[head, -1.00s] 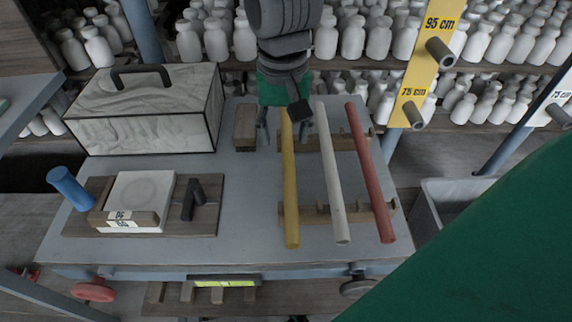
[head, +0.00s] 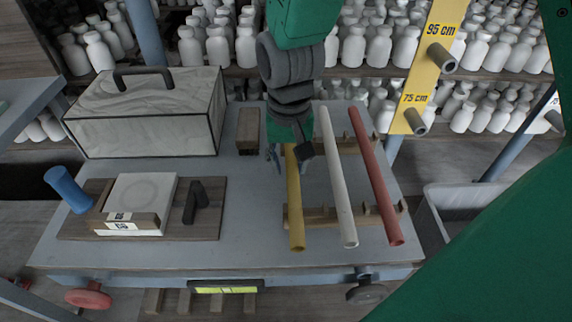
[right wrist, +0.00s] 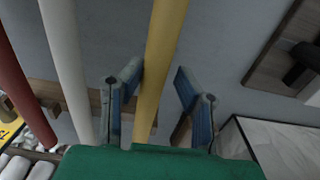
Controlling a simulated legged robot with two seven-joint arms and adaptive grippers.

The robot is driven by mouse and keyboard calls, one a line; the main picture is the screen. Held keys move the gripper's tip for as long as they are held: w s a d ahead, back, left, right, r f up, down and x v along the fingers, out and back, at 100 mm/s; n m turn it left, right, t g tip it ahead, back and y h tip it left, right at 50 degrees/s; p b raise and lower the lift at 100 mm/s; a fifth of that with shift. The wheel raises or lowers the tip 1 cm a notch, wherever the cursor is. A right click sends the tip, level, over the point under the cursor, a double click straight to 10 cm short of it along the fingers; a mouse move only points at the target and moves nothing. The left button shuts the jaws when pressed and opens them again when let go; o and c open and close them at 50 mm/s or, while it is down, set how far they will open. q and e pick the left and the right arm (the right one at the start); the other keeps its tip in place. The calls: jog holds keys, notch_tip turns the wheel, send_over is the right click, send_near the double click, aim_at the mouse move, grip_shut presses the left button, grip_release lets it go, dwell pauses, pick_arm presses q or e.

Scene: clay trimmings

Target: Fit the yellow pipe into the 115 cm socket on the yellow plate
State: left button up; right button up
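The yellow pipe (head: 295,215) lies on the wooden rack (head: 322,214), left of a white pipe and a red pipe. My right gripper (head: 290,154) is over its far part. In the right wrist view the yellow pipe (right wrist: 161,55) passes between the two open fingers of the right gripper (right wrist: 157,82), with a gap at each side. The yellow plate (head: 427,72) stands upright at the back right, with grey sockets marked 95 cm (head: 442,57) and 75 cm (head: 416,121). No 115 cm mark shows. My left gripper is not in view.
The white pipe (head: 337,180) and red pipe (head: 375,180) lie close by on the rack. A marbled box (head: 140,115) and a wooden board (head: 208,215) with a white block occupy the cart's left. Shelves of white bottles stand behind. A grey bin (head: 455,205) is at right.

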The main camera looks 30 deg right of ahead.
aim_at(292, 160)
jog(key=shift+w+d+f, duration=0.1)
jog(key=shift+d+f, duration=0.05)
jog(key=shift+d, duration=0.4)
grip_shut()
jog(key=shift+d+f, duration=0.15)
jog(key=shift+d, duration=0.25)
jog(key=shift+a+r, duration=0.25)
jog(key=shift+a, duration=0.35)
jog(key=shift+w+a+r, duration=0.1)
jog(key=shift+a+r, duration=0.05)
jog(key=shift+r, duration=0.2)
jog(key=r+p, duration=0.1)
jog(key=r, duration=0.2)
jog(key=r+p, duration=0.1)
jog(key=r, duration=0.1)
jog(key=d+r+p, duration=0.1)
jog(key=r, duration=0.2)
jog(key=shift+r, duration=0.5)
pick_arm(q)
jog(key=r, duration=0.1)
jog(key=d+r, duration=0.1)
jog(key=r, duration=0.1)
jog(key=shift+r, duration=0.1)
pick_arm(e)
jog(key=shift+a, duration=0.2)
